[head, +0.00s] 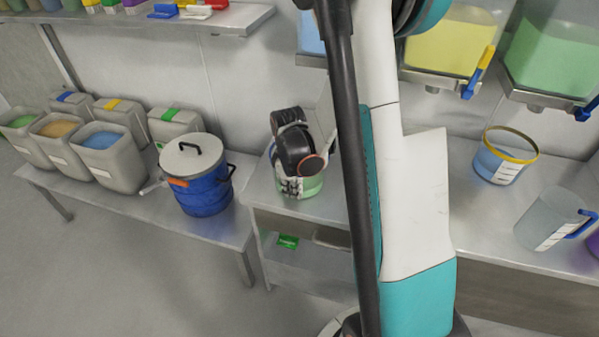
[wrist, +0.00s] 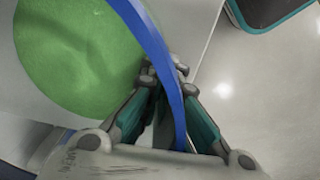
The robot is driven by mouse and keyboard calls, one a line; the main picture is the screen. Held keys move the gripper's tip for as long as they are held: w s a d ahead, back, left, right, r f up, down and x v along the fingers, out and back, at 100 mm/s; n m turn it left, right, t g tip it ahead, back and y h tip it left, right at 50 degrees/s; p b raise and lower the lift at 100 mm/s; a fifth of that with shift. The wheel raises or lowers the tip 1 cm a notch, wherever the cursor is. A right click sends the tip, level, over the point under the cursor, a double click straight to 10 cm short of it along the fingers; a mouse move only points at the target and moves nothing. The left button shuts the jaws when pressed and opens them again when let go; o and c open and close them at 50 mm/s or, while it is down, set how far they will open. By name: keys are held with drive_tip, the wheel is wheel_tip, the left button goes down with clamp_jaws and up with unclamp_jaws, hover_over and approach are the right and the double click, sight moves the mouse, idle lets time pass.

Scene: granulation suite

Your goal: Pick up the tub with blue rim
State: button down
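The tub with the blue rim stands on the metal bench in the head view, mostly hidden behind my wrist; its pale green side (head: 312,187) shows below. In the wrist view its blue rim (wrist: 150,38) runs as an arc between my fingers, with green contents (wrist: 75,55) to the left. My gripper (wrist: 168,78) has its fingertips drawn together on either side of the rim and appears shut on it. In the head view my gripper (head: 291,187) points down at the tub. I cannot see clearance under the tub.
A blue drum with a grey lid (head: 204,185) stands to the left, near several grey bins (head: 108,160). A yellow-rimmed tub (head: 500,165) and a clear jug (head: 548,222) stand to the right. Hoppers (head: 450,45) hang above the bench.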

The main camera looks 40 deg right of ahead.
drive_tip(key=shift+r, duration=0.15)
wheel_tip(320, 180, up, 20)
drive_tip(key=p, duration=0.7)
idle(0.3)
